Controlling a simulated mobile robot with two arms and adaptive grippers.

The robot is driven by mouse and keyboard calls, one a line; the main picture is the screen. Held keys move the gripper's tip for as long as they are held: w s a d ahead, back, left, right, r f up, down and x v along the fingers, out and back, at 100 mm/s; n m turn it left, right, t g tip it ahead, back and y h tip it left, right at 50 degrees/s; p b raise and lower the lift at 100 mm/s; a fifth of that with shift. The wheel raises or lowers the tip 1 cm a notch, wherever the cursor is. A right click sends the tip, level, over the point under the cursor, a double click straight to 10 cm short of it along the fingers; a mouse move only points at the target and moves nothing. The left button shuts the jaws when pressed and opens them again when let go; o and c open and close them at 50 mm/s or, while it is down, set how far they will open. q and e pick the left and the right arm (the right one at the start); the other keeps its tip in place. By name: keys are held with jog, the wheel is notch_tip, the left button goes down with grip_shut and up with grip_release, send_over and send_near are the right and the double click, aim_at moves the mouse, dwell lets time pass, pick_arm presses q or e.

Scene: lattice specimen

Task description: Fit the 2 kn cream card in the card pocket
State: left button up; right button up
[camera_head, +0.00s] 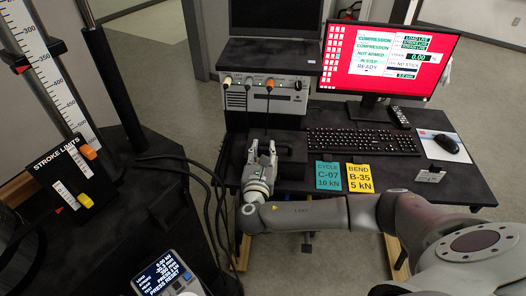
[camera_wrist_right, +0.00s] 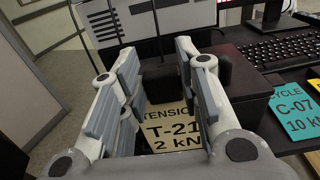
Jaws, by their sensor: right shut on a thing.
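The cream card (camera_wrist_right: 172,128), marked TENSION T-21 2 kN, is between the fingers of my right gripper (camera_wrist_right: 160,82) in the right wrist view. A black block (camera_wrist_right: 163,86) stands at the card's far edge, between the fingertips; my gripper is shut there. In the head view my right gripper (camera_head: 265,152) is at the desk's left end, in front of the grey control unit, and the cream card is hidden. I cannot surely pick out the card pocket. My left gripper is not in view.
A teal card (camera_head: 328,176) and a yellow card (camera_head: 359,178) lie at the desk's front edge. A dark box (camera_head: 291,157) is right beside my right gripper. A keyboard (camera_head: 362,141), mouse (camera_head: 446,143) and small grey stand (camera_head: 430,174) are further right. Cables hang left.

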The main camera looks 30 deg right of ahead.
jog(key=shift+f, duration=0.15)
jog(key=o, duration=1)
jog(key=shift+o, duration=0.2)
jog(key=o, duration=0.5)
jog(key=shift+s, duration=0.1)
